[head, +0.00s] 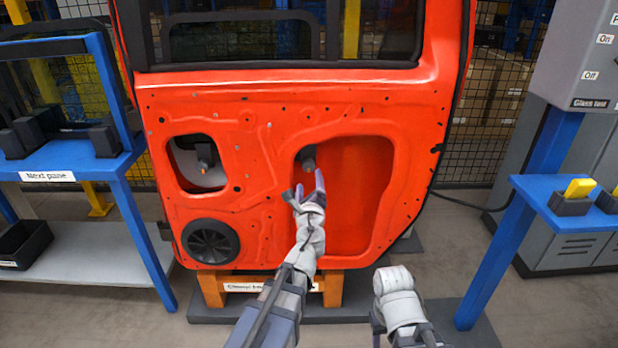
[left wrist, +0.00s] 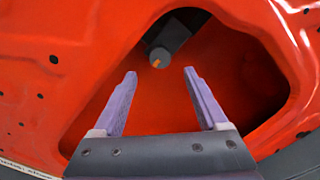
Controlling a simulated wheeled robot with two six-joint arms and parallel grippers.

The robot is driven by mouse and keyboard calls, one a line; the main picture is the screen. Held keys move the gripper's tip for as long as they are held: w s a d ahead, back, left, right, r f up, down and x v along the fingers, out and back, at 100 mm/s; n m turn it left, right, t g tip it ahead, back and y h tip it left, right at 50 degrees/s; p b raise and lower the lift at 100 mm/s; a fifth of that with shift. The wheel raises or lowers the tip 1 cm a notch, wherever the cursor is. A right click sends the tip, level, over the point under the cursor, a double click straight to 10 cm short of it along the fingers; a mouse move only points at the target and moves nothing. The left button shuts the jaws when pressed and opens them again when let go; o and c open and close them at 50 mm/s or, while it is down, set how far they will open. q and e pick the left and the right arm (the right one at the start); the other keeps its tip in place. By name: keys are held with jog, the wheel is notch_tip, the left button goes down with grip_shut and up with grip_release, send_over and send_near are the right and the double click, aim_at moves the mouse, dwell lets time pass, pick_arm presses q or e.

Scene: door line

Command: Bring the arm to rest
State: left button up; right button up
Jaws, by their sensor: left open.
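My left gripper (head: 309,187) is open and empty in front of the large opening in the red car door (head: 270,130). In the left wrist view its two purple fingers (left wrist: 160,75) are spread apart, with nothing between them. A dark round part with an orange mark (left wrist: 160,56) sits inside the opening beyond the fingertips, apart from them as far as I can tell. In the head view this dark part (head: 308,155) shows just above the gripper. Part of my right arm shows at the lower right; its gripper cannot be made out.
The door stands on an orange stand (head: 333,288). A blue rack labelled "Next pane" (head: 125,195) is at left with a black bin (head: 22,243). A blue stand (head: 495,260) with yellow pieces (head: 579,188) and a grey "Glass test" cabinet (head: 575,75) are at right. Floor shows between.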

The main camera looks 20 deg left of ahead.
pick_arm(q)
jog(key=s+d+f+n+g+y, duration=0.1)
jog(key=s+d+f+n+g, duration=0.1)
jog(key=s+f+n+g, duration=1)
jog(key=s+d+f+n+g+h+p, duration=0.1)
jog(key=s+d+f+n+g+h, duration=0.2)
jog(key=s+d, duration=0.4)
jog(key=s+d+f+n+g+h, duration=0.1)
jog(key=s+d+f+n+g, duration=0.1)
jog(key=s+d+f+n, duration=0.45)
notch_tip(320, 180, up, 39)
jog(key=s+a+m+p, duration=0.1)
jog(key=s+p, duration=0.1)
jog(key=p, duration=3.6)
jog(key=shift+s+g+h, duration=0.3)
jog(key=shift+s+h, duration=0.05)
jog(key=shift+h, duration=0.05)
jog(key=shift+a, duration=0.1)
